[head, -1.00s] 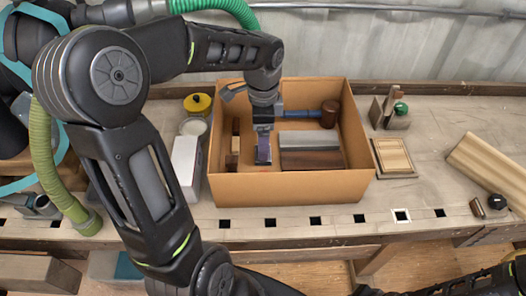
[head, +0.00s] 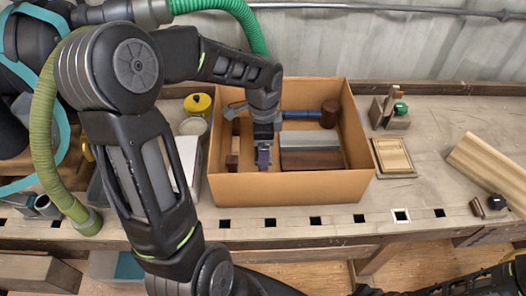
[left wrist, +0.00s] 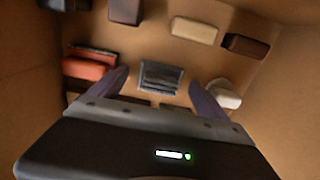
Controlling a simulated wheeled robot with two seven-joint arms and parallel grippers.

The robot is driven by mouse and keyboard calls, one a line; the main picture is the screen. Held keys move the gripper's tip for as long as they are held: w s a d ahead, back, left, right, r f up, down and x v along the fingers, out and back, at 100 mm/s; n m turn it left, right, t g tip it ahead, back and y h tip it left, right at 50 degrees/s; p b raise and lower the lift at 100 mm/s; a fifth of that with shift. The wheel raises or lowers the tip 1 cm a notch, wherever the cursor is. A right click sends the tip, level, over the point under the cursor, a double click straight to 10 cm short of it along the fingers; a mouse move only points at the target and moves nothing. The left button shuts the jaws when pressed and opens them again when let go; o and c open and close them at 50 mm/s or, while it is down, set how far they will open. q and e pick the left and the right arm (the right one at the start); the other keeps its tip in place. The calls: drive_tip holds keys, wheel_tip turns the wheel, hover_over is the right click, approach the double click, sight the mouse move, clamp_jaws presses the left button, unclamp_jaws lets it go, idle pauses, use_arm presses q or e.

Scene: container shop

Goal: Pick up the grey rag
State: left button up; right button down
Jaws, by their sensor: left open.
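The cardboard box (head: 290,187) stands open on the workbench, and my left gripper (head: 264,158) reaches down inside it, left of centre. In the left wrist view a small dark grey, ribbed piece (left wrist: 160,77), which looks like the folded grey rag, lies on the box floor. It shows between the spread purple fingers of my left gripper (left wrist: 158,92), apart from both. The gripper is open and empty. In the head view the gripper and wrist hide this piece. I cannot tell how high the fingertips are above it. My right gripper is not in view.
In the box are a mallet (head: 330,113), a grey flat piece (head: 310,139) beside a brown board, a tan block (left wrist: 195,28), a dark brown block (left wrist: 245,45) and a reddish block (left wrist: 90,68). The box walls surround the gripper closely. A wooden plate (head: 392,155) lies right of the box.

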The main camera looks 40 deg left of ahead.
use_arm(q)
drive_tip(key=c, duration=1.4)
drive_tip(key=shift+c, duration=0.2)
wheel_tip(320, 180, up, 10)
drive_tip(key=shift+r, duration=0.1)
drive_tip(key=o, duration=0.7)
drive_tip(key=c, duration=0.5)
